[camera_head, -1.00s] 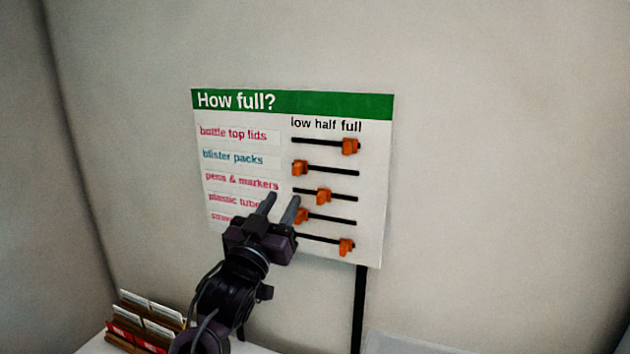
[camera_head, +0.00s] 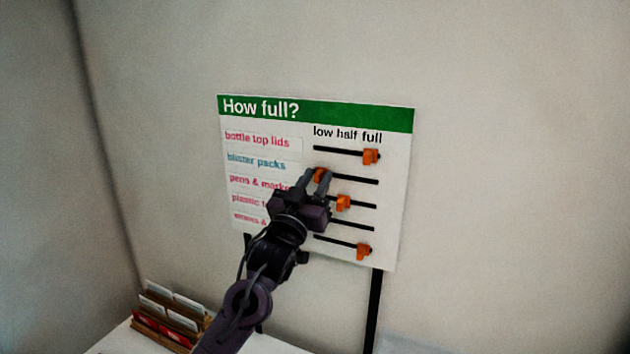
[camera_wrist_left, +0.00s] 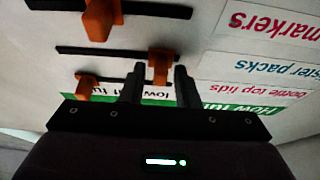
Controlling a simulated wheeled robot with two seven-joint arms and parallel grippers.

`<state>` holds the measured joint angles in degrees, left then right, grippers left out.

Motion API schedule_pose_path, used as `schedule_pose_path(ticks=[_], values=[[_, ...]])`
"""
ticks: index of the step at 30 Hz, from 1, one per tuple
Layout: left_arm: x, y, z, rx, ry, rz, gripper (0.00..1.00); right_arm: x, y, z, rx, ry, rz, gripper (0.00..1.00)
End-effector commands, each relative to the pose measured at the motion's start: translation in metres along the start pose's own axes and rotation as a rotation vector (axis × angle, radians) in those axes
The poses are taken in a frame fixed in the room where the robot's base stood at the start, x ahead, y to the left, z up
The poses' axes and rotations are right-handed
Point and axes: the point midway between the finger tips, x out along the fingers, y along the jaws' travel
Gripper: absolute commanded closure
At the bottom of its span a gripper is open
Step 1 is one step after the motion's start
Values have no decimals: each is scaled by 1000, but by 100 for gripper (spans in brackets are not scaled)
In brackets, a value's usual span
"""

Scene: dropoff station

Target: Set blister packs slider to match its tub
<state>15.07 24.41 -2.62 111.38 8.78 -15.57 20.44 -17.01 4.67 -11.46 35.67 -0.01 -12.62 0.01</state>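The "How full?" board (camera_head: 405,200) shows labelled rows with black tracks and orange sliders. The blister packs label (camera_head: 256,161) is in blue letters on the second row. Its orange slider (camera_head: 320,175) is at the track's left end, under "low". My left gripper (camera_head: 319,176) is at that slider, one finger on each side. In the left wrist view, upside down, the slider (camera_wrist_left: 160,68) stands between the two open fingers (camera_wrist_left: 158,85), with a small gap on its left. The blister packs tub is not in view. My right gripper is not in view.
The bottle top lids slider (camera_head: 371,157) is above, at the right end. The pens & markers slider (camera_head: 343,203) is below, near the middle. My arm hides the fourth row's slider. The bottom slider (camera_head: 363,251) is near the right end. A card rack (camera_head: 165,320) stands at lower left.

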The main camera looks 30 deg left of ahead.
Motion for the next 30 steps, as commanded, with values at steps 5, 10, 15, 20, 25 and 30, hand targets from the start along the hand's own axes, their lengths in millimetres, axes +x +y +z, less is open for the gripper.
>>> schedule_pose_path(ticks=[5,10,15,20,25,30], values=[[0,0,0,0,-1,0,96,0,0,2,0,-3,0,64],[0,0,0,0,-1,0,100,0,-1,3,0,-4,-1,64],[0,2,1,-1,-1,0,100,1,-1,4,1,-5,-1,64],[0,29,2,-5,1,0,100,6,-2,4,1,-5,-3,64],[0,49,2,-3,-2,0,100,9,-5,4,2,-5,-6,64],[0,50,1,1,-3,0,100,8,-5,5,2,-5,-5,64]])
